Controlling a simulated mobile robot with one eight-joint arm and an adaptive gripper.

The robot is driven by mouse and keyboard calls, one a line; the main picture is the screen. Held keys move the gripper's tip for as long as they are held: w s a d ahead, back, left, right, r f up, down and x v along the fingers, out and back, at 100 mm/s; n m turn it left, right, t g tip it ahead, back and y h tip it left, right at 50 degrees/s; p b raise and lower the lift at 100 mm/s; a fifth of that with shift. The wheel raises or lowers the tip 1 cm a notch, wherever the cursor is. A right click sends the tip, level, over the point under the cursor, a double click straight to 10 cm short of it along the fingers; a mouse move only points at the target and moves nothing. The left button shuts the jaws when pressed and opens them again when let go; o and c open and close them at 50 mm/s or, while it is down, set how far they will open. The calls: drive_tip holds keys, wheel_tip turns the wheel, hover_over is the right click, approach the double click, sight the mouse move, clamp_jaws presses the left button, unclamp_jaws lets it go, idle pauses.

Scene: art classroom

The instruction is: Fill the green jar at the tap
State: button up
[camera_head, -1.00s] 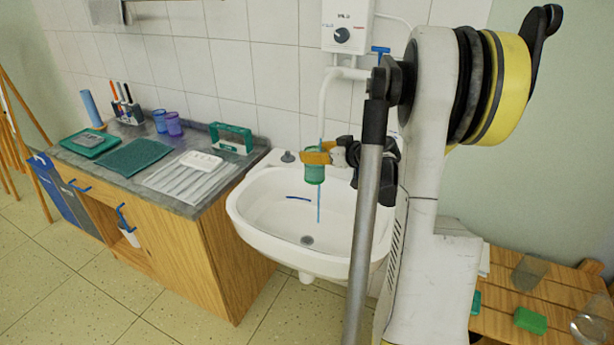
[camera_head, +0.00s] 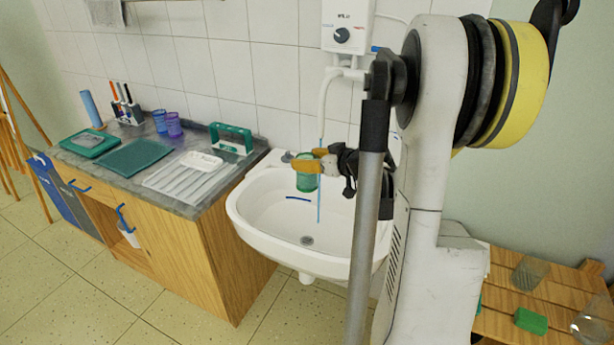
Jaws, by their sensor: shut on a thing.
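The green jar (camera_head: 306,182) hangs upright over the white sink basin (camera_head: 262,215). My gripper (camera_head: 307,164) is shut on it near the rim, with orange fingers. The tap's white spout (camera_head: 324,100) comes down from the wall pipe, above and slightly right of the jar. A thin blue water stream (camera_head: 319,205) runs from the spout down into the basin. It shows beside the jar's right edge, partly hidden by my gripper. I cannot see into the jar. The tap's blue lever (camera_head: 376,49) is mostly hidden by my arm.
A white water heater (camera_head: 347,25) with a dial hangs above the sink. A wooden bench (camera_head: 510,295) with a green block (camera_head: 531,321) stands at right.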

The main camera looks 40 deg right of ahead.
drive_tip(key=s+a, duration=0.1)
drive_tip(key=a, duration=0.5)
drive_tip(key=shift+s+a, duration=0.4)
idle(0.6)
